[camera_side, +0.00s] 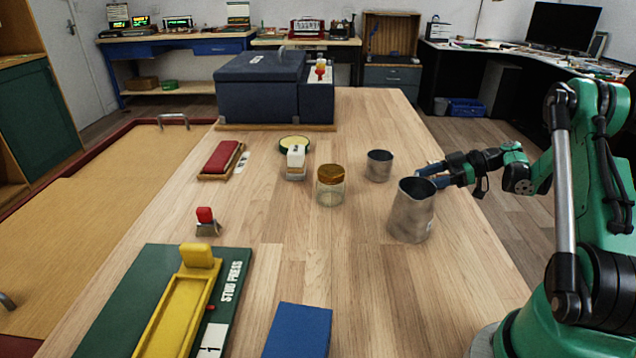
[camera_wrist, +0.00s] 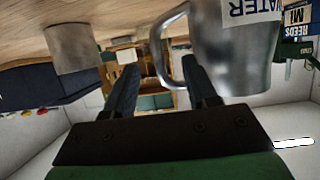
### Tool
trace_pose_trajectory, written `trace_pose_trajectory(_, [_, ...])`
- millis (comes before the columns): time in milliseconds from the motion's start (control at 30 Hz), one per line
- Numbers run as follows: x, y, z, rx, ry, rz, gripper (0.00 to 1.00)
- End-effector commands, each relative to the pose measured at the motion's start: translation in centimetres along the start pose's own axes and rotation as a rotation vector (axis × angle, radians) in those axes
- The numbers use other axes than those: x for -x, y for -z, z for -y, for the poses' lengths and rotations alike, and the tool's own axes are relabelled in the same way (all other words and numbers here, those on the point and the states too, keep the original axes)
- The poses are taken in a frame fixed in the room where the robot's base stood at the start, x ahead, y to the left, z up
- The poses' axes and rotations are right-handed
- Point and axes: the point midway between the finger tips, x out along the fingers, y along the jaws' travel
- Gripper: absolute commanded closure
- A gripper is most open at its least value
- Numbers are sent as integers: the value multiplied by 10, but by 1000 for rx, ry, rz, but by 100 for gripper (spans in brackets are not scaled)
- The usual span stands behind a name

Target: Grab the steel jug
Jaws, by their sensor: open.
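The steel jug (camera_side: 411,212) stands upright on the wooden table, a tall grey metal vessel. In the wrist view, which is upside down, the jug (camera_wrist: 238,60) is at the upper right with a WATER label, and its looped handle (camera_wrist: 158,50) points left. My gripper (camera_side: 428,175) is open at the jug's upper right in the side view, its blue fingers partly behind the rim. In the wrist view the handle appears between my two fingers (camera_wrist: 160,72), close to the right one. I cannot tell whether a finger touches it.
A smaller metal cup (camera_side: 379,166) stands just behind the jug, and a glass jar with brown lid (camera_side: 330,188) to its left. A yellow and green stud press (camera_side: 180,300) and blue block (camera_side: 298,332) lie at the front. Table right of the jug is clear.

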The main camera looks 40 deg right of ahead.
Motion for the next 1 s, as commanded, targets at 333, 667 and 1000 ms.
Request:
trace_pose_trajectory(333, [-45,1,0,1,1,0,49])
trace_pose_trajectory(667, [-49,1,0,0,-1,1,52])
trace_pose_trajectory(1000, [-49,1,0,0,-1,1,100])
